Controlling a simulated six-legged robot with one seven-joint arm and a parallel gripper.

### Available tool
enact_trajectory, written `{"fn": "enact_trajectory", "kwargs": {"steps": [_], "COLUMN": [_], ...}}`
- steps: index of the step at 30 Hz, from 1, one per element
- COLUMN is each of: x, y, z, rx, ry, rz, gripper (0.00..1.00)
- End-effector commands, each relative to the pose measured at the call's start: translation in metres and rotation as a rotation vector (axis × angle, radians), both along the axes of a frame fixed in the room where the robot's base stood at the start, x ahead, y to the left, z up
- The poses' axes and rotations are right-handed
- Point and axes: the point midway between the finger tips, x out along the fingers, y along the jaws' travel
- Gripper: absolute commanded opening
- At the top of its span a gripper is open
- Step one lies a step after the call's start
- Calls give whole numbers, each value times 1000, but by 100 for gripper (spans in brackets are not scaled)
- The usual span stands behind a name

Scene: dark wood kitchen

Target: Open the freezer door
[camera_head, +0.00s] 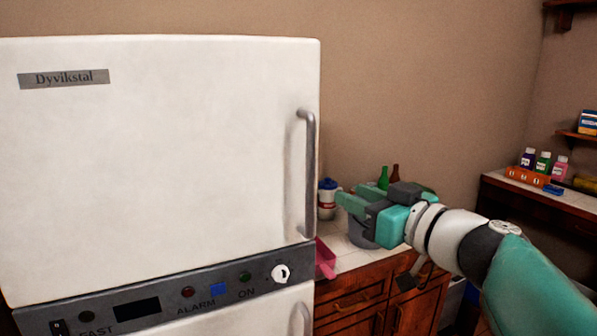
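The white freezer (165,170) fills the left of the view, with a "Dyvikstal" label at its upper left. Its large upper door looks shut. A grey vertical bar handle (309,175) is on that door's right edge. Below the control panel is a lower white door (240,322), mostly cut off, with the top of another handle (301,318). My gripper (354,199) is to the right of the upper handle, apart from it in the picture, pointing left. Its two teal fingers look spread, with nothing seen between them.
A grey control panel (160,303) with lights and a key-like white knob crosses the freezer. Behind my gripper is a wooden cabinet (350,300) with a white top, holding a jar (328,198), bottles (383,178) and a pink item (325,258). Another counter (540,195) with small bottles is at right.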

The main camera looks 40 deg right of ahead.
Motion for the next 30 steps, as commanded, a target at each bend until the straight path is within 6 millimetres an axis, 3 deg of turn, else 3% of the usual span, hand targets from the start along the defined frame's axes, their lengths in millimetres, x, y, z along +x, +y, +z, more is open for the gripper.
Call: {"fn": "enact_trajectory", "kwargs": {"steps": [7, 21, 30], "x": [14, 104, 134], "y": [-3, -10, -12], "z": [1, 0, 0], "rx": [-1, 0, 0], "ry": [-3, -1, -3], "rz": [-3, -2, -3], "gripper": [35, 35, 35]}}
